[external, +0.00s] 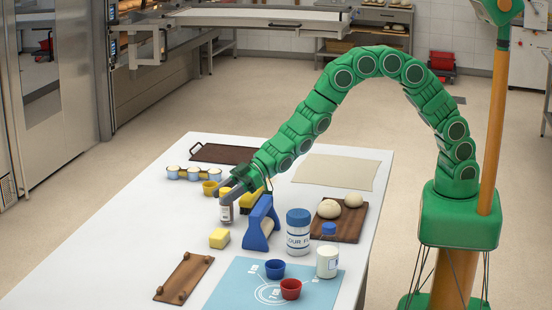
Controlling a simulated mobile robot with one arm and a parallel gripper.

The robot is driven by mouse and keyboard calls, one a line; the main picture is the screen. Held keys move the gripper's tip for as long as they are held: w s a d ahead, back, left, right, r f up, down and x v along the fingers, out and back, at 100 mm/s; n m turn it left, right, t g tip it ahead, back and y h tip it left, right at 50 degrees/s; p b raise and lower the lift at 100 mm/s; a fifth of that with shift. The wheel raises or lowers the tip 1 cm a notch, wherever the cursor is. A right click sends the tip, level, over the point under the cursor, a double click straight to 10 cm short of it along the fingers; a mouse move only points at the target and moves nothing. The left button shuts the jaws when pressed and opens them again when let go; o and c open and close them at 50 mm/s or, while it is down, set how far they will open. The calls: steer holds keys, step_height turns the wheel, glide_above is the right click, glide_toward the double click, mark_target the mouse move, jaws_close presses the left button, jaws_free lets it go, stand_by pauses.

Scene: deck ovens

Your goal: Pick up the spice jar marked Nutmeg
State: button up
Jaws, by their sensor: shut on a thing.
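My gripper (227,192) is at the left middle of the white table in the external view. It is shut on a small jar (226,212) with dark contents and a pale label. The jar hangs upright below the fingers, which cover its top. The label is too small to read, so I cannot tell whether it says Nutmeg. I cannot tell whether the jar's base touches the table.
A blue stand (259,232) is close right of the jar. A yellow block (219,239) is in front, a yellow cup (209,188) behind. A flour jar (298,240), white jar (327,262) and dough board (340,228) stand right.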

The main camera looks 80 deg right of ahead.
steer(key=s+d+r, duration=0.7)
steer(key=s+r, duration=0.5)
stand_by(0.5)
